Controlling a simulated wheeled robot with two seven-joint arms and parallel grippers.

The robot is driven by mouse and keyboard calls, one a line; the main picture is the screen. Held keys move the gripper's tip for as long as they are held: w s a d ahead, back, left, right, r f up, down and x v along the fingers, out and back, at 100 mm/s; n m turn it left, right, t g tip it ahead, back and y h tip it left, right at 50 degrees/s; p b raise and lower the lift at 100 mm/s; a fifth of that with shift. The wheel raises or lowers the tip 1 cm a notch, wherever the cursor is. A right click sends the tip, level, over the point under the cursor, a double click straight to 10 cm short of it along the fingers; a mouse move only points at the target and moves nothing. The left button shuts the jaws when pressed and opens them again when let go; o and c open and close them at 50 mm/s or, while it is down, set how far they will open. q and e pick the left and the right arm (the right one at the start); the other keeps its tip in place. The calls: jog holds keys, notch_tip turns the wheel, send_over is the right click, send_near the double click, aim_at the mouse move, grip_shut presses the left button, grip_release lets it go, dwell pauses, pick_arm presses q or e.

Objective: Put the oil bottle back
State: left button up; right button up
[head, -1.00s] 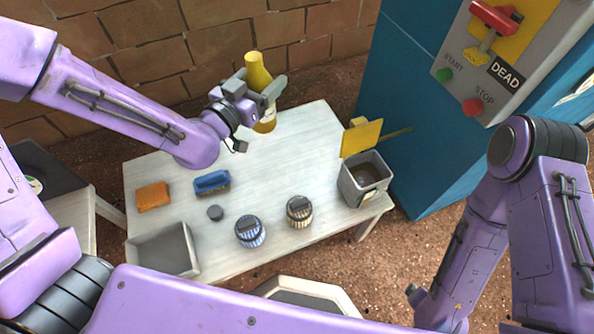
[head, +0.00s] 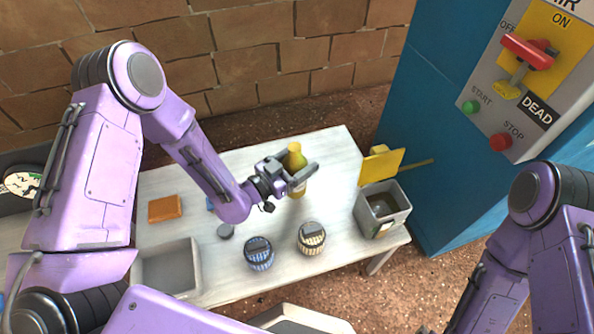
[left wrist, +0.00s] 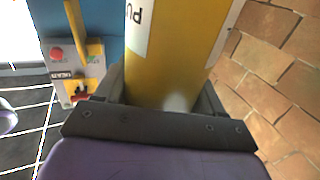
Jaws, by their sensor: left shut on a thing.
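The oil bottle (head: 295,157) is yellow with a pale label and stands roughly upright above the middle of the white table (head: 330,155). My left gripper (head: 298,176) is shut on the oil bottle around its body. Whether the bottle's base touches the table cannot be told. In the left wrist view the yellow bottle (left wrist: 175,65) fills the space between the fingers, with part of its lettered label showing. My right arm is at the right edge of the head view, and its gripper is not in view.
A blue cabinet (head: 435,130) stands right.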

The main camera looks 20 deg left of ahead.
pick_arm(q)
jog(key=shift+w+a+f, duration=0.15)
jog(key=shift+w+f, duration=0.1)
jog(key=shift+f, duration=0.15)
jog(key=f, duration=0.1)
jog(key=f+b, duration=0.1)
jog(key=f, duration=0.2)
jog(key=shift+w+a, duration=0.25)
jog(key=shift+w, duration=0.1)
jog(key=shift+r, duration=0.1)
jog(key=o, duration=0.9)
jog(key=shift+o, duration=0.2)
jog(key=shift+s+a+r, duration=0.1)
jog(key=shift+s, duration=0.05)
jog(key=p+v, duration=0.1)
jog(key=v, duration=1)
jog(key=shift+s+a, duration=0.25)
jog(key=shift+s, duration=0.05)
